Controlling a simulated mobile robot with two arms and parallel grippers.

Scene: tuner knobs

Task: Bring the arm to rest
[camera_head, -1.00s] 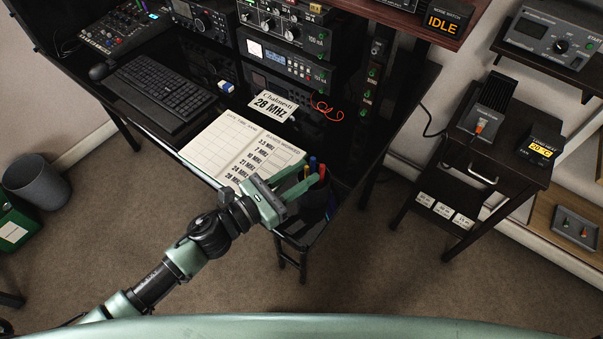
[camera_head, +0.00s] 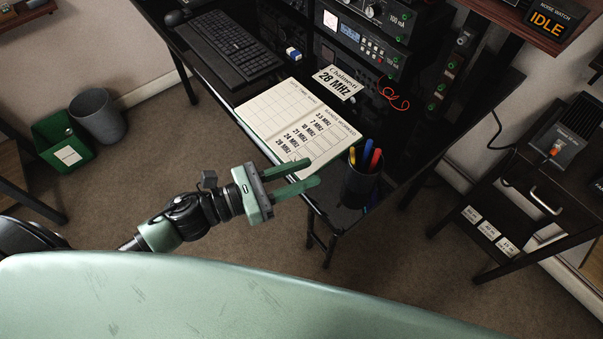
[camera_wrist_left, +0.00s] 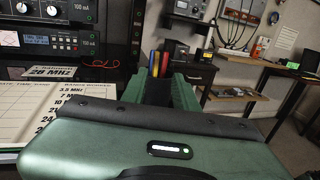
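My left arm comes in from the lower left in the head view. Its green gripper (camera_head: 310,172) points right, with a gap between its two fingers and nothing held. The fingertips are over the desk's front edge, just left of the dark pen cup (camera_head: 361,188), and appear apart from it. In the left wrist view the gripper's green body fills the bottom, and its fingers (camera_wrist_left: 170,92) point ahead towards the pens. My right gripper is in neither view.
The black desk (camera_head: 420,160) holds an open logbook (camera_head: 268,118), a 28 MHz card (camera_head: 340,83), a keyboard (camera_head: 228,48) and radios. A small dark cabinet (camera_head: 515,180) stands at right. A green bin (camera_head: 62,142) and a grey bin (camera_head: 97,117) stand at left. Carpet between is clear.

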